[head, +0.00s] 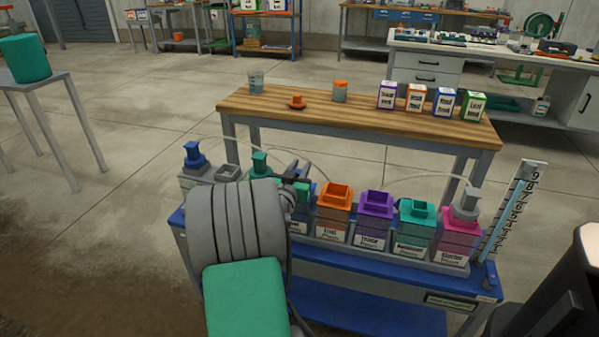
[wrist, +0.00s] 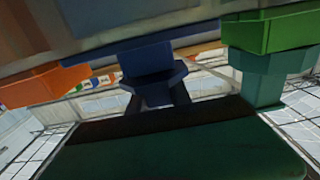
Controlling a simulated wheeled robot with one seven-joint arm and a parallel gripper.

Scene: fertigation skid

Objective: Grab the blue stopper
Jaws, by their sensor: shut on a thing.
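In the wrist view my gripper (wrist: 158,97) has its dark fingers closed around the narrow part of a dark blue stopper (wrist: 147,58). The wide part of the stopper lies beyond the fingers. An orange block (wrist: 45,84) is to its left and a green one (wrist: 275,32) to its right. In the head view my gripper (head: 296,180) is over the bottle row, left of the open orange bottle (head: 334,198). My arm hides much of it, and the held piece cannot be made out there. Another blue top (head: 193,154) stands at the row's left end.
The bottles stand on a blue cart (head: 400,275), with an open purple bottle (head: 375,206), a green one (head: 417,214) and a pink one (head: 459,230) to the right. A thin hose arches over them. A wooden bench (head: 340,118) with boxes stands behind.

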